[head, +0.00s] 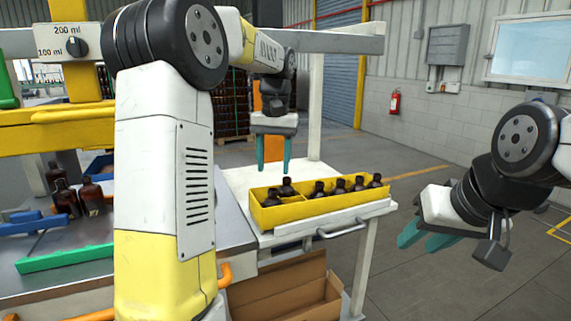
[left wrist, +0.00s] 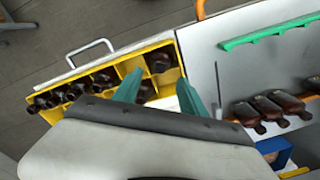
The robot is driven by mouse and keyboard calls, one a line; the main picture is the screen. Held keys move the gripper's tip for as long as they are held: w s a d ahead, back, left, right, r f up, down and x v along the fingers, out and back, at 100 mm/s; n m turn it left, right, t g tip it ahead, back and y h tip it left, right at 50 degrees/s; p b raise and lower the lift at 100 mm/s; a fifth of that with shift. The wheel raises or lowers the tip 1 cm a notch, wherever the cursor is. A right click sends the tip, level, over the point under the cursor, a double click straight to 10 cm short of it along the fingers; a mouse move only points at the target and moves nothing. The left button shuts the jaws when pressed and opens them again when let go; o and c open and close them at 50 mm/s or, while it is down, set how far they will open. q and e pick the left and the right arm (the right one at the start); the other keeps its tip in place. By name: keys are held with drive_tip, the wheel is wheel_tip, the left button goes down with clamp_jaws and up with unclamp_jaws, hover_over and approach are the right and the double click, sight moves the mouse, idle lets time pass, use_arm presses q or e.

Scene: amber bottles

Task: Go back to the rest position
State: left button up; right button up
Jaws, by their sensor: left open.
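My left gripper (head: 273,168) hangs fingers-down behind and above the yellow crate (head: 290,218) in the head view. Its teal fingers are apart with nothing between them; the left wrist view shows the same open fingers (left wrist: 160,92). The crate stands on a white side table (head: 240,178) and holds several amber bottles (head: 319,190). In the left wrist view, one bottle (left wrist: 160,60) sits in the compartment near the fingers, apart from the group (left wrist: 75,92). My right gripper (head: 427,243) is out to the right over the floor, fingers apart and empty.
More amber bottles (head: 64,197) stand on the workbench at left, near a green bar (head: 65,258) and a blue part (head: 35,222). A dial panel (head: 65,45) stands behind. An open cardboard box (head: 285,290) is under the table. Floor at right is clear.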

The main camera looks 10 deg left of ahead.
use_arm(q)
drive_tip(key=s+d+f+t+h, duration=0.1)
drive_tip(key=s+t, duration=0.2)
drive_tip(key=s, duration=0.9)
drive_tip(key=s+d+f+m+t+h, duration=0.1)
drive_tip(key=s+t, duration=0.2)
drive_tip(key=s, duration=0.9)
drive_tip(key=shift+f+h, duration=0.3)
drive_tip(key=shift+f, duration=0.05)
